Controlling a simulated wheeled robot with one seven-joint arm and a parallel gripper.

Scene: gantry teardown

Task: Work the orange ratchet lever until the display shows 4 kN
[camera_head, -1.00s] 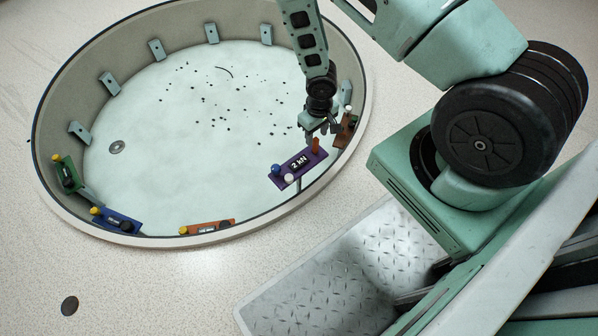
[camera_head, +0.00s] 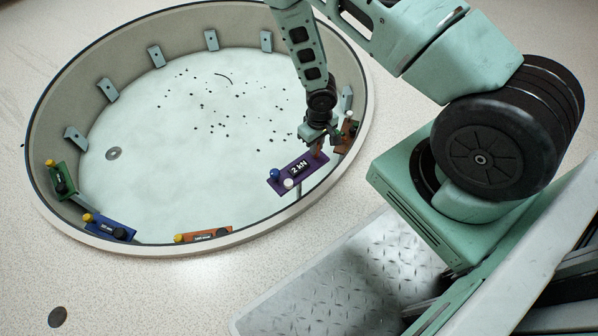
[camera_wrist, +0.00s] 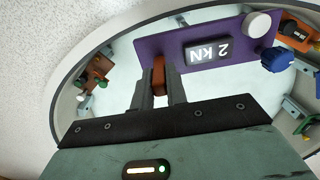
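The purple panel (camera_head: 281,181) stands at the near right rim of the round pit, and its display (camera_head: 299,168) reads 2 kN. The same display shows upside down in the wrist view (camera_wrist: 208,52). The orange ratchet lever (camera_head: 320,150) rises at the panel's right end. My gripper (camera_head: 318,142) is at the lever from above. In the wrist view the lever (camera_wrist: 158,76) fills the gap between my two fingers (camera_wrist: 159,86), which appear shut on it. The lever's lower part is partly hidden by the fingers.
The panel also carries a blue knob (camera_head: 274,174) and a white knob (camera_head: 288,183). A brown panel (camera_head: 346,136) is close to the right of my gripper. Green (camera_head: 62,180), blue (camera_head: 108,229) and orange (camera_head: 205,236) panels line the near left rim. The pit's middle is open.

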